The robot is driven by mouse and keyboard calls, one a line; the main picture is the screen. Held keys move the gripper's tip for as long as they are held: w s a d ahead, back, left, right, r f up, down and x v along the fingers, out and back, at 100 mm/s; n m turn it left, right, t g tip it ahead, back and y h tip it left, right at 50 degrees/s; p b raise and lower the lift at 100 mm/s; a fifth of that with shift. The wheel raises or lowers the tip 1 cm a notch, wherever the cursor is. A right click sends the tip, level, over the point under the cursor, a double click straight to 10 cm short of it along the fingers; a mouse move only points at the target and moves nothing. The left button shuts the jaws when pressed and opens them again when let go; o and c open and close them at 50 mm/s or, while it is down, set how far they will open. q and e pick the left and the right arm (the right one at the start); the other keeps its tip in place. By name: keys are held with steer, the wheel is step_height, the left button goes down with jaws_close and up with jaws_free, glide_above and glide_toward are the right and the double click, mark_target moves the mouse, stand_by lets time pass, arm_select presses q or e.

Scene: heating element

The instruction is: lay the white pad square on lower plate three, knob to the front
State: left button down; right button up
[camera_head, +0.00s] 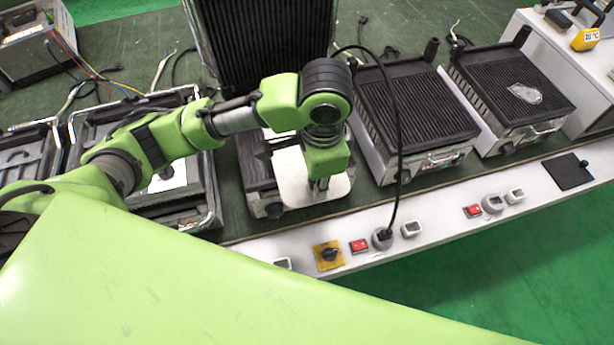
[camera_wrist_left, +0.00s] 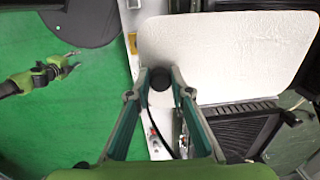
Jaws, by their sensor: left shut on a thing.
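The white pad (camera_head: 334,188) is a flat plate with rounded corners. It is over the front right part of the dark lower plate (camera_head: 254,163) of the middle grill and looks slightly turned against its edges. The pad also fills the top of the left wrist view (camera_wrist_left: 230,50). My left gripper (camera_head: 319,184) is above the pad, shut on its black knob (camera_wrist_left: 160,80). I cannot tell whether the pad touches the plate. My right gripper (camera_wrist_left: 70,62) shows small at the left of the wrist view, empty and open, away from the pad.
The middle grill's ribbed lid (camera_head: 265,40) stands raised behind. Ribbed grills stand to the right (camera_head: 415,110) and far right (camera_head: 510,85), the latter with a pale patch. A black cable (camera_head: 398,130) arches beside my left gripper to a socket on the white front rail (camera_head: 450,200).

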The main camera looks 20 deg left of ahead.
arm_select(q)
steer(key=w+a+f, duration=0.2)
steer(key=shift+w+a+f, duration=0.2)
steer(key=shift+w+f, duration=0.1)
steer(key=shift+f, duration=0.1)
steer(key=shift+w+a+f, duration=0.2)
steer(key=shift+w+f, duration=0.15)
steer(key=shift+f, duration=0.15)
steer(key=shift+w+a+f, duration=0.15)
steer(key=shift+w+f, duration=0.2)
steer(key=shift+f, duration=0.15)
steer(key=shift+w+a+f, duration=0.1)
steer(key=shift+w+f, duration=0.05)
steer(key=shift+f, duration=0.05)
steer(key=f, duration=0.1)
steer(key=f+p, duration=0.1)
steer(key=f, duration=0.2)
steer(key=shift+w+a, duration=0.25)
steer(key=shift+w, duration=0.1)
steer(key=c, duration=1.8)
jaws_free()
steer(key=shift+f, duration=0.1)
arm_select(e)
steer(key=shift+s+a+r, duration=0.2)
steer(key=shift+s+r, duration=0.2)
steer(key=shift+s, duration=0.15)
steer(key=shift+s+a+r, duration=0.2)
steer(key=shift+s+r, duration=0.2)
steer(key=shift+s, duration=0.15)
steer(key=shift+s, duration=0.1)
